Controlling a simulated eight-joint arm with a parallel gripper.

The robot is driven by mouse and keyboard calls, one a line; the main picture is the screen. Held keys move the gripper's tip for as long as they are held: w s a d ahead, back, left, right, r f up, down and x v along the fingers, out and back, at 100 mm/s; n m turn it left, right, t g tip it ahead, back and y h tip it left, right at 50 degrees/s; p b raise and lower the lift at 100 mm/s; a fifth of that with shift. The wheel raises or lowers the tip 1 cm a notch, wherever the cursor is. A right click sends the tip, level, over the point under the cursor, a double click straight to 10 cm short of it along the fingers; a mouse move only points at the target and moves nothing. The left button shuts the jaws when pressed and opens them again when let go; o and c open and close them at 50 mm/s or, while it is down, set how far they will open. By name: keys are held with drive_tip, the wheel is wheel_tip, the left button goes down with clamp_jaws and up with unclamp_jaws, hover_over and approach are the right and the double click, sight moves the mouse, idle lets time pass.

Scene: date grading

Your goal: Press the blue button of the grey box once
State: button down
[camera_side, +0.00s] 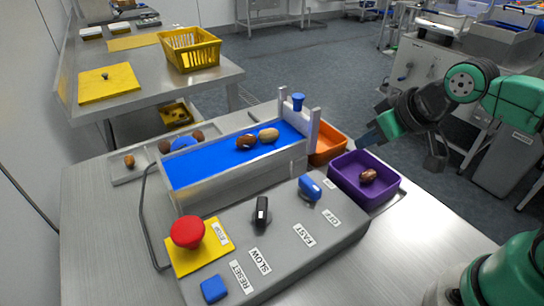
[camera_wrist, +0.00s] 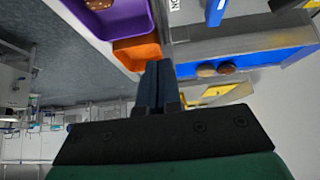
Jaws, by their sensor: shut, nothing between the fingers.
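The grey box (camera_side: 285,250) stands in front of the conveyor in the side view. Its square blue button (camera_side: 213,289) is at the near left end, beside the RESET label. A red mushroom button (camera_side: 187,232) on a yellow plate, a black knob (camera_side: 261,211) and a blue switch handle (camera_side: 310,187) are also on the box. My gripper (camera_side: 368,138) is shut and empty, above and behind the purple crate, well away from the blue button. Its closed fingers (camera_wrist: 157,85) show in the wrist view, where part of the grey box (camera_wrist: 245,20) appears and the blue button cannot be made out.
The conveyor (camera_side: 210,165) has a blue belt with brown dates on it and an upright end frame (camera_side: 314,128). An orange crate (camera_side: 328,148) and a purple crate (camera_side: 395,190) with a date (camera_side: 368,175) stand to the right. A yellow basket (camera_side: 190,50) is on the back table.

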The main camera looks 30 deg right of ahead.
drive_tip(key=shift+a, duration=0.1)
wheel_tip(320, 180, up, 2)
drive_tip(key=n+y, duration=0.6)
drive_tip(key=n, duration=1.1)
hover_over(219, 287)
drive_tip(key=shift+s+r, duration=0.1)
drive_tip(key=shift+r, duration=0.05)
drive_tip(key=shift+f, duration=4.4)
drive_tip(key=shift+f, duration=0.45)
